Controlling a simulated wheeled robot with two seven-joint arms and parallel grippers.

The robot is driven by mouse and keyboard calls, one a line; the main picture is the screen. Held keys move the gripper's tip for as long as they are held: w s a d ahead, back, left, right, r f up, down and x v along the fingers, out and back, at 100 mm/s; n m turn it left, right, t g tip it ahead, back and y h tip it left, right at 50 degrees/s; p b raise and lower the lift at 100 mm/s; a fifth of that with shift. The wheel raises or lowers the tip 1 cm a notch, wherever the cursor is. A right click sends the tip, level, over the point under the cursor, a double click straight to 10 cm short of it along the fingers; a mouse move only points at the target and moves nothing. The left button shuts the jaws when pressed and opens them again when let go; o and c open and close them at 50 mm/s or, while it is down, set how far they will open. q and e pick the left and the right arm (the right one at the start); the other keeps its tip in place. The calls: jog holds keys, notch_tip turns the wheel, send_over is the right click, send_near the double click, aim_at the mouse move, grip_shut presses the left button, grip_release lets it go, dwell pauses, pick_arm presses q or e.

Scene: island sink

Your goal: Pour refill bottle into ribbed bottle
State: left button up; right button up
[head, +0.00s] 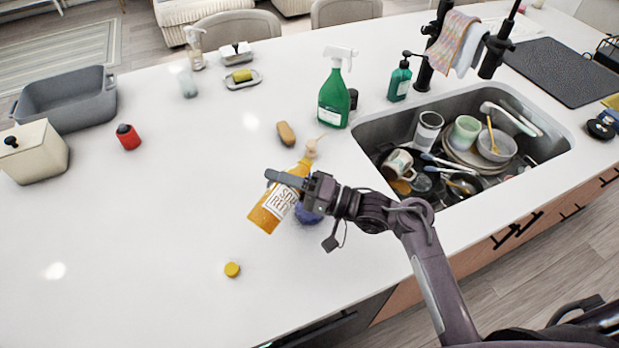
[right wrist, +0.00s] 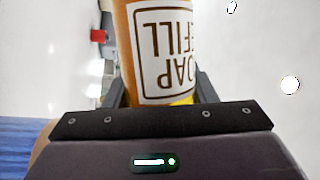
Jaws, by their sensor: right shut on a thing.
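The refill bottle (head: 272,212), orange with a white "SOAP REFILL" label, is tilted in the head view, its base at lower left and its narrow end at upper right. My right gripper (head: 290,180) is shut on it; it also fills the right wrist view (right wrist: 165,50). A blue thing (head: 308,214) shows below the gripper, with fine ridges in the right wrist view (right wrist: 22,145); it may be the ribbed bottle, mostly hidden. A tan pump-like top (head: 310,149) shows by the refill bottle's narrow end; I cannot tell what it belongs to. My left gripper is out of view.
A yellow cap (head: 232,269) lies on the white counter (head: 150,220). A tan brush (head: 286,133), green spray bottle (head: 334,95) and green pump bottle (head: 399,80) stand or lie beyond. The sink (head: 375,135) holds dishes at right.

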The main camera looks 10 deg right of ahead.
jog(key=shift+m+p, duration=0.35)
jog(key=shift+m, duration=0.05)
dwell(1.5)
jog(key=shift+r+m+t+p, duration=0.3)
jog(key=shift+m+p, duration=0.2)
jog(key=shift+p, duration=0.3)
dwell(2.1)
